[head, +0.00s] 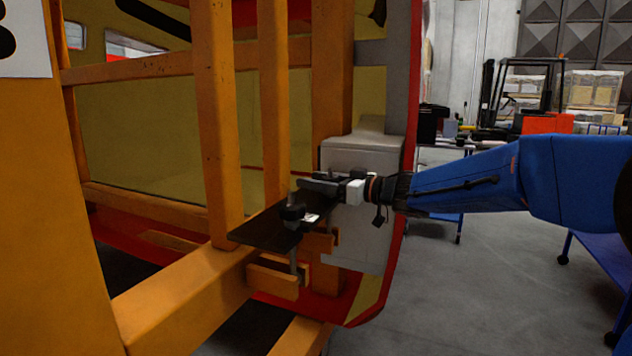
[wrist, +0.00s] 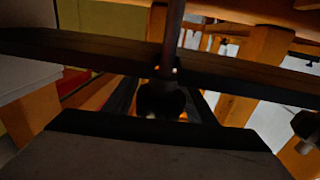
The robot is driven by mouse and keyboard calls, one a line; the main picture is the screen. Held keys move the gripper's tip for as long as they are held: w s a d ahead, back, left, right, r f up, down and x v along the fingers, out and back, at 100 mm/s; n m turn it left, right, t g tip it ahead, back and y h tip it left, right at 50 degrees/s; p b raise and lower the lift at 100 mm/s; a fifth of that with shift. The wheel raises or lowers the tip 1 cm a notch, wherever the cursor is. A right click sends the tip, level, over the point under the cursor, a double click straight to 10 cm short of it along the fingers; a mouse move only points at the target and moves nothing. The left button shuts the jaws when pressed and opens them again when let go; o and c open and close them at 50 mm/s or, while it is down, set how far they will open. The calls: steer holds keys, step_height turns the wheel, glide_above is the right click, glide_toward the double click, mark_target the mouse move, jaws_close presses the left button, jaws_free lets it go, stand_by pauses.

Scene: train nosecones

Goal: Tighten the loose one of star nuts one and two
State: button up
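A dark flat plate (head: 275,228) sits at the end of the orange frame. One black star nut (head: 292,213) stands on its near side, and its threaded rod shows below the plate. My gripper (head: 312,186) reaches in from the right, just behind that nut. In the wrist view, another black star nut (wrist: 162,100) on a rod is in the middle, between my dark fingers (wrist: 163,106). The fingers look apart, with a gap on each side of the nut. The nearer nut also shows at the right edge of the wrist view (wrist: 303,124). Which nut is loose cannot be told.
Orange posts (head: 215,120) and a lower orange beam (head: 190,300) stand left of the plate. A pale grey box-like part (head: 360,155) is close behind my gripper. The grey floor (head: 470,290) at the right is open, with blue carts (head: 600,265) and a forklift (head: 520,90) farther off.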

mark_target(329, 178)
steer(key=c, duration=0.7)
steer(key=shift+w+m+t+h, duration=0.1)
steer(key=shift+m+t+h, duration=0.35)
steer(key=shift+t, duration=0.25)
steer(key=shift+w+d+m+t+h, duration=0.15)
steer(key=shift+w+m+t+h, duration=0.05)
steer(key=shift+m+t+h, duration=0.45)
steer(key=shift+w+d+m+t+h, duration=0.15)
steer(key=shift+m+t+h, duration=0.25)
steer(key=shift+m+t, duration=0.35)
steer(key=shift+w+d+m+t+h, duration=0.2)
steer(key=shift+m+t+h, duration=0.6)
steer(key=shift+h, duration=0.2)
steer(key=shift+w+d+m+t+h, duration=0.2)
steer(key=shift+m+t+h, duration=0.45)
steer(key=shift+t+h, duration=0.3)
steer(key=shift+w+d+m+t+h, duration=0.1)
steer(key=shift+d+m+t+h, duration=0.15)
steer(key=shift+m+t+h, duration=0.55)
steer(key=shift+w+d+m+t+h, duration=0.1)
steer(key=shift+d+m+t+h, duration=0.15)
steer(key=shift+m+h, duration=0.8)
steer(key=shift+w+d+m+t+h, duration=0.1)
steer(key=shift+d+m+h, duration=0.25)
steer(key=shift+h, duration=1.15)
steer(key=shift+d+m+h, duration=0.15)
steer(key=shift+m+h, duration=0.45)
steer(key=shift+h, duration=0.2)
